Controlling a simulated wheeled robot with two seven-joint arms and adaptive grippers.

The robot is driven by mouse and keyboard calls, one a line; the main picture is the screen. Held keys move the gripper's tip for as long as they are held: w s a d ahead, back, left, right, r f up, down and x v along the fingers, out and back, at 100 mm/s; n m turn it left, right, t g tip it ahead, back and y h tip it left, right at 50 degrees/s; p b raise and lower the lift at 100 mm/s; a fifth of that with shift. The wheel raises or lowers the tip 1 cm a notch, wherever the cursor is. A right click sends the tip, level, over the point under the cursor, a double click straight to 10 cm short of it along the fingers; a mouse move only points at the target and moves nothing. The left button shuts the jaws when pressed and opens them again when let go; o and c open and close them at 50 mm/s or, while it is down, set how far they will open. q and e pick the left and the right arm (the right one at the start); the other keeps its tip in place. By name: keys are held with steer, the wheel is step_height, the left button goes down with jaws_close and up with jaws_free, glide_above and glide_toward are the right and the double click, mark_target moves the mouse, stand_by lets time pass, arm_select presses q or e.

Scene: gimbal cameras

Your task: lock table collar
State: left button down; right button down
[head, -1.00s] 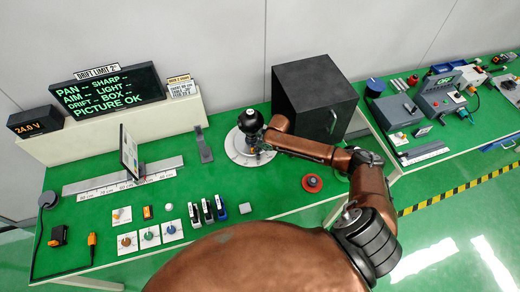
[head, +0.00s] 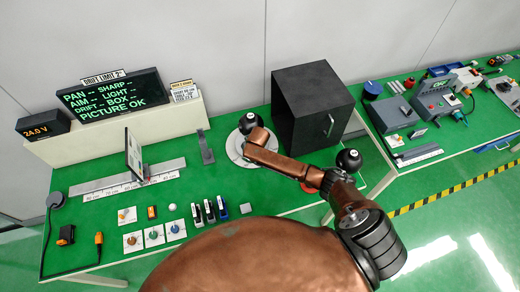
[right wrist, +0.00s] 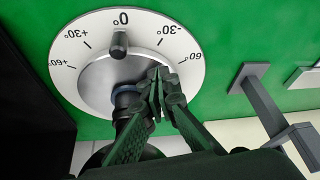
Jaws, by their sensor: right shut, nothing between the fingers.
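The round table is a white disc (right wrist: 190,45) with angle marks and a grey hub (right wrist: 90,78). In the head view the disc (head: 234,150) stands on the green bench, partly hidden by my right arm. A black pointer knob (right wrist: 118,45) sits by the 0 mark. A dark post with a blue band (right wrist: 125,91) stands at the hub's lower edge; I cannot tell which part is the collar. My right gripper (right wrist: 164,88) is shut and empty, its tips just right of the post over the disc edge; contact is unclear. My left gripper is not in view.
A grey bracket (right wrist: 262,100) stands right of the disc. A black box (head: 313,105) stands behind my arm. A ruled rail (head: 125,180) with an upright panel (head: 134,155) lies to the left. A display (head: 112,95) reads "PICTURE OK".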

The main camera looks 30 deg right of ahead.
steer(key=shift+w+a+m+h+p, duration=0.4)
steer(key=shift+w+a+m, duration=0.25)
steer(key=shift+a+m, duration=0.35)
steer(key=shift+d, duration=0.45)
steer(key=shift+s+d+p, duration=0.1)
steer(key=shift+d+p, duration=0.25)
steer(key=shift+d, duration=0.3)
